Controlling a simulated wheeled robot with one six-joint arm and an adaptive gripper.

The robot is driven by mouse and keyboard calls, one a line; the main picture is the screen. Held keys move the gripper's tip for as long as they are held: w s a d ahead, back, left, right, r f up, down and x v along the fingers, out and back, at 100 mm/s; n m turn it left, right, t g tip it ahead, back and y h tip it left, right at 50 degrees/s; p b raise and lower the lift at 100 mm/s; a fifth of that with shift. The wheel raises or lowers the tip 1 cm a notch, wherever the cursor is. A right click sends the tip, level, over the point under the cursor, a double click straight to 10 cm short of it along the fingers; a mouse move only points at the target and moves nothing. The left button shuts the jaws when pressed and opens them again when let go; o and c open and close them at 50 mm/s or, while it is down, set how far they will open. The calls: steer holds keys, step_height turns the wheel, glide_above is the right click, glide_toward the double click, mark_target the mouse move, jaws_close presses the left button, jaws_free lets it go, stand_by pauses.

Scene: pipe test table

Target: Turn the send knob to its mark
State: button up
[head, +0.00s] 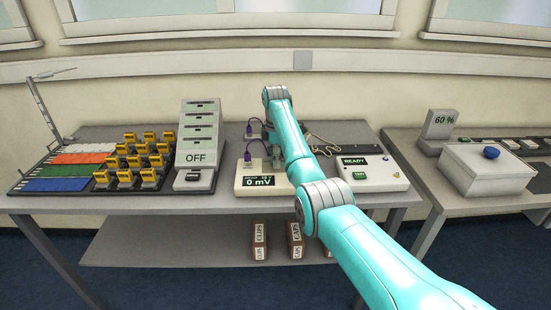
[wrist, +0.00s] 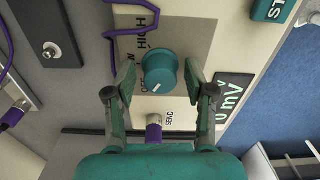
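The teal send knob (wrist: 160,70) stands on a plate of the meter box, near the middle of the wrist view. Its white pointer line faces lower left, toward the OFF lettering; HIGH is printed above it. My gripper (wrist: 160,64) is open, with one finger on each side of the knob and a visible gap to both. I cannot tell how deep the fingertips reach. A purple plug (wrist: 154,130) sits beside the SEND label. In the head view the meter box (head: 241,181) reads 0 mV, and my arm hides the knob.
A purple cable (wrist: 110,35) runs left of the knob. The meter display (wrist: 234,96) is close to the right finger. In the head view, a READY box (head: 388,181) stands right of my arm, and an OFF tower (head: 198,130) and yellow clips (head: 148,175) stand left.

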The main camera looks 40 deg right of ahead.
steer(key=shift+r, duration=3.75)
